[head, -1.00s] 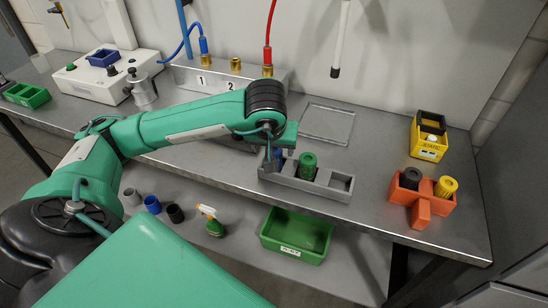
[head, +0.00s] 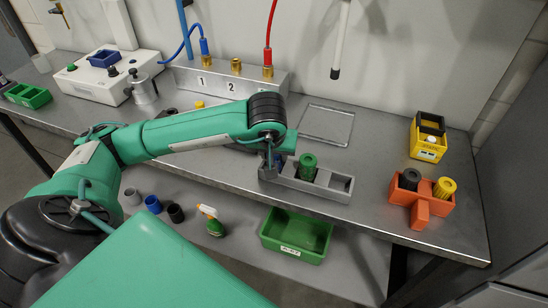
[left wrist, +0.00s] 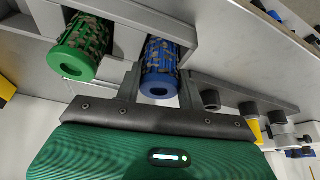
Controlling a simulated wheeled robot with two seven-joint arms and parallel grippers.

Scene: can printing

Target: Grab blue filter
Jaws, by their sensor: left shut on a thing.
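The blue filter (left wrist: 160,62) stands in a slot of the grey holder (head: 310,183), beside the green filter (head: 308,165). In the left wrist view the blue filter sits between the two fingers of my left gripper (left wrist: 160,88), which is shut on it. The green filter (left wrist: 84,45) is just to its left there, outside the fingers. In the head view my left gripper (head: 272,160) reaches down at the holder's left end and hides most of the blue filter. The holder's right slot is empty. My right gripper is not in view.
An orange holder (head: 422,212) with a black and a yellow filter stands at the right, with a yellow bin (head: 428,140) behind it. A flat tray (head: 326,124) lies behind the grey holder. A green crate (head: 296,236) sits on the lower shelf.

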